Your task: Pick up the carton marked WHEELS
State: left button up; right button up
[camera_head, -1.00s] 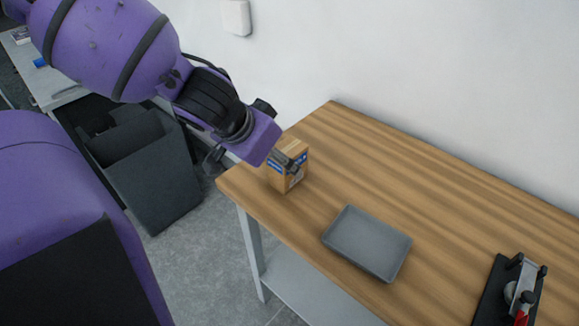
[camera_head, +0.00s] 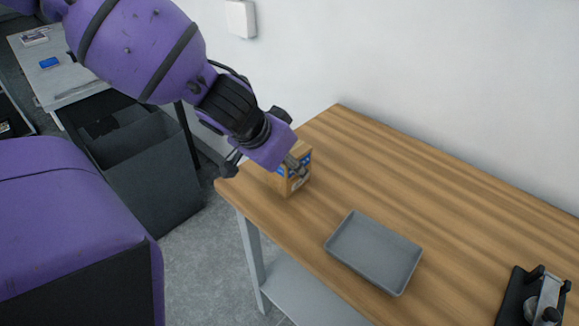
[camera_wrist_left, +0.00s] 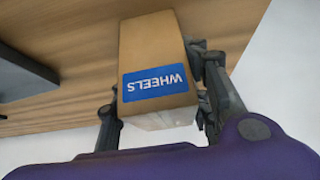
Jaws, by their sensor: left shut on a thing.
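The carton marked WHEELS (camera_head: 290,181) is a small brown box with a blue label, at the left end of the wooden table (camera_head: 440,195). In the left wrist view the carton (camera_wrist_left: 150,48) fills the space between the fingers, and its label reads WHEELS upside down. My left gripper (camera_head: 298,164) is shut on the carton, with a finger on either side; the fingers also show in the left wrist view (camera_wrist_left: 157,103). The carton looks upright. Whether its bottom touches the table I cannot tell. My right gripper is not in view.
A grey tray (camera_head: 338,252) lies on the table right of the carton. A black device with a metal part (camera_head: 515,293) stands at the lower right. A dark bin (camera_head: 160,185) is on the floor at left. The table's back right is clear.

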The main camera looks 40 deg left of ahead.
pick_arm(q)
jog(key=shift+c, duration=0.9)
jog(key=shift+r, duration=0.1)
